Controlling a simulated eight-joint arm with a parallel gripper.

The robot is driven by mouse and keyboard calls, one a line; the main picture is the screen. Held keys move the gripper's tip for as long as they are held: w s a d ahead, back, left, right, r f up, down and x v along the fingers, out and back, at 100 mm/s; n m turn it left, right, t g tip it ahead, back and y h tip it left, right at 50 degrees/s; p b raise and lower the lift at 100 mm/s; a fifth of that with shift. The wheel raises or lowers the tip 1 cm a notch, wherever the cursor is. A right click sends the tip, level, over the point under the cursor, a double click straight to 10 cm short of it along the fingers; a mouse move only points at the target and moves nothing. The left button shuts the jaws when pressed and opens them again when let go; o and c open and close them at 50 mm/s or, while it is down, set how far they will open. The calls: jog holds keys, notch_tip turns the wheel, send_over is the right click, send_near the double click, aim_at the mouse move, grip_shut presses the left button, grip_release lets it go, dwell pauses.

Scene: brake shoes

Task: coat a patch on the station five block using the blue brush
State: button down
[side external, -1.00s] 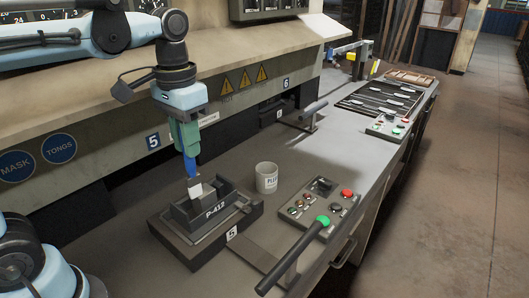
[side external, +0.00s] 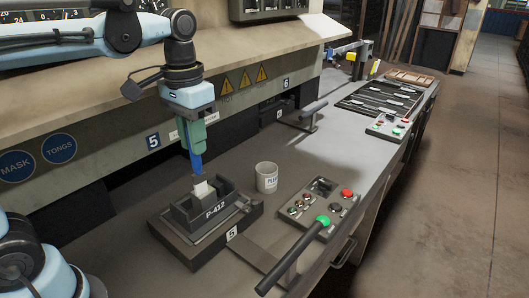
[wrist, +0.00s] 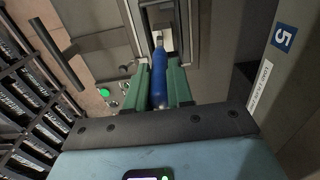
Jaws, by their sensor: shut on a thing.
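My gripper (side external: 191,138) has green fingers and is shut on the blue brush (side external: 196,164), which points down. In the wrist view the blue brush handle (wrist: 159,78) sits between the two green fingers. The brush's pale tip is at the light block inside the dark station five mould (side external: 222,212), marked P-412. I cannot tell whether the tip touches the block (side external: 203,191). The mould sits on a dark base with a "5" tag (side external: 231,233). No coated patch can be made out.
A pale cup (side external: 266,178) stands right of the mould. The wall with the blue 5 sign (side external: 153,141) is close behind. Bare bench shows between mould and panel.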

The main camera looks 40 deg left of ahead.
jog(key=shift+w+a, duration=0.5)
jog(key=shift+w, duration=1.45)
jog(key=shift+s, duration=3)
notch_tip(320, 180, up, 8)
jog(key=shift+r, duration=0.1)
